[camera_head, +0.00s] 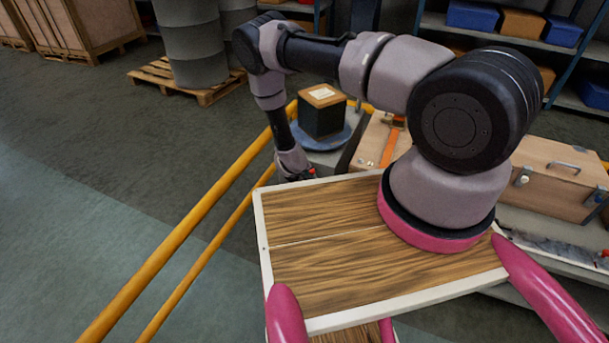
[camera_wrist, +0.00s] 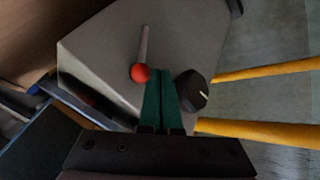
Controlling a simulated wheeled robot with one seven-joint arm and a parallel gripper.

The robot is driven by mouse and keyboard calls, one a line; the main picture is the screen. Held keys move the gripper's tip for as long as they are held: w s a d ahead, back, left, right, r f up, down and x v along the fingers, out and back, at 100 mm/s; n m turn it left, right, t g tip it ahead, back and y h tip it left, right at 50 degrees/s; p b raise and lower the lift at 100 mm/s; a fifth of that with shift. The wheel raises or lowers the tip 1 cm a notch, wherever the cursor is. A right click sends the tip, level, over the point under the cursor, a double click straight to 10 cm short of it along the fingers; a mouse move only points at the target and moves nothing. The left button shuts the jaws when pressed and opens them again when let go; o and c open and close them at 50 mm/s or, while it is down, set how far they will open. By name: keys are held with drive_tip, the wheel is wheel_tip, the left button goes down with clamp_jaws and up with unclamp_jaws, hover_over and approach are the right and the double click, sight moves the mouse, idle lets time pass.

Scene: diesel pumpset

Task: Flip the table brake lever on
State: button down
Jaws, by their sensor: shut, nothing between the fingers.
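The brake lever is a thin grey rod with a red ball end (camera_wrist: 140,73), on a grey box (camera_wrist: 105,45) in the wrist view. The rod points up in the picture from the ball. My gripper (camera_wrist: 160,80) has two green fingers pressed together with nothing between them. The fingertips appear just right of the red ball; I cannot tell whether they touch it. A black knob (camera_wrist: 191,91) with a white pointer mark is right of the fingers. In the head view the arm's end reaches down beyond the wooden board, and the fingers cannot be made out.
A black box with a tan top (camera_head: 322,112) stands on a round blue turntable (camera_head: 330,137). Yellow rails (camera_head: 200,212) run along the left. A wooden case (camera_head: 550,175) sits on the bench at the right. Open floor lies left of the rails.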

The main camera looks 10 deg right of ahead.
sight(312, 173)
drive_tip(key=shift+d, duration=0.15)
drive_tip(key=shift+s+d+r+y, duration=0.1)
drive_tip(key=shift+s+r+y, duration=0.1)
drive_tip(key=shift+y, duration=0.1)
drive_tip(key=shift+d+t, duration=0.1)
drive_tip(key=shift+t, duration=0.2)
drive_tip(key=shift+s+d+r+m+t+y, duration=0.3)
drive_tip(key=shift+s+d+m+t+y, duration=0.25)
drive_tip(key=shift+d+y, duration=0.15)
drive_tip(key=shift+s+d+r, duration=0.1)
drive_tip(key=shift+s, duration=0.05)
drive_tip(key=s+d, duration=0.2)
drive_tip(key=d, duration=0.1)
drive_tip(key=shift+s+d, duration=0.1)
drive_tip(key=shift+d, duration=0.1)
drive_tip(key=shift+r, duration=0.15)
